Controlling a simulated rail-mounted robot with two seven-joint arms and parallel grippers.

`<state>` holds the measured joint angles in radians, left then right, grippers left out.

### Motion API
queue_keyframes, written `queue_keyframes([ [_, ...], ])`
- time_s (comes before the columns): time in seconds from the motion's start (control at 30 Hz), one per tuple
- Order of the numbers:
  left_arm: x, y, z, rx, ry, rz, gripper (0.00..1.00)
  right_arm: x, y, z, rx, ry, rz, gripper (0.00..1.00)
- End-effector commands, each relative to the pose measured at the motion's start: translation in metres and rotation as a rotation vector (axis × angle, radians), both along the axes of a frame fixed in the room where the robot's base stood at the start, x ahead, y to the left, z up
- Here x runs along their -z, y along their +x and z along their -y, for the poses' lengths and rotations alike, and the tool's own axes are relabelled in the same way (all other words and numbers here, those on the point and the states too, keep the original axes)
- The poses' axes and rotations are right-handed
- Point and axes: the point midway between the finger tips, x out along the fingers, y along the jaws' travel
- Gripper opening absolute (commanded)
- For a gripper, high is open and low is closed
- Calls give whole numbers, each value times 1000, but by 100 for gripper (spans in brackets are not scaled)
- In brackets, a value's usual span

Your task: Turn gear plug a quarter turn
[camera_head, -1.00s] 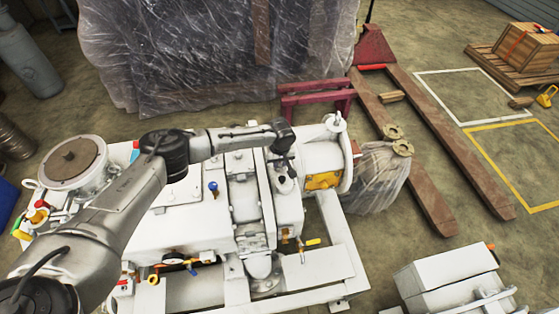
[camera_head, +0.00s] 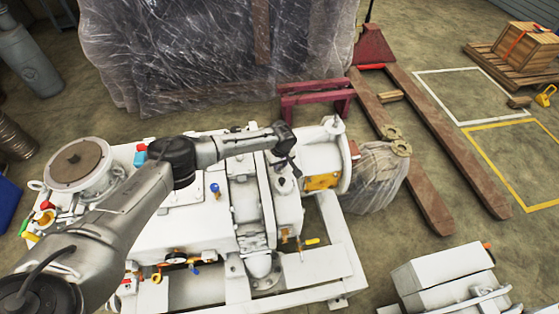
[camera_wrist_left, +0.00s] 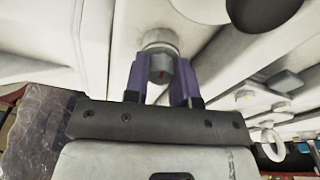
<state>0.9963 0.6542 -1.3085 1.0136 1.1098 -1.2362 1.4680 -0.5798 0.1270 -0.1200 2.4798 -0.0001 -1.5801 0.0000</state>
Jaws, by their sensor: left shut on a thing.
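The gear plug (camera_wrist_left: 160,68) is a small grey knob with a red mark, set against a pale round fitting on the white machine (camera_wrist_left: 210,20). My left gripper (camera_wrist_left: 162,78) has its two purple fingers on either side of the plug, shut on it. In the head view my left gripper (camera_head: 288,163) reaches down over the white gear housing (camera_head: 287,212), and the plug cannot be made out clearly there. My right gripper is in neither view.
The white vacuum unit (camera_head: 195,230) carries a blue-topped valve (camera_head: 214,188) and several small fittings. A wrapped crate (camera_head: 200,50) stands behind it. A red pallet jack (camera_head: 440,150) lies to the right, with a white unit (camera_head: 445,270) at lower right.

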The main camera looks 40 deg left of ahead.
Motion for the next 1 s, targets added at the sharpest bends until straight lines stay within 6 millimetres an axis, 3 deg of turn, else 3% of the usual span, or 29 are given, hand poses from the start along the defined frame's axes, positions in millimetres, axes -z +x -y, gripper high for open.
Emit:
queue_keyframes([
  [1.0, 0, -1, 0, -368, 2, -4, 0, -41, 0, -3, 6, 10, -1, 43],
])
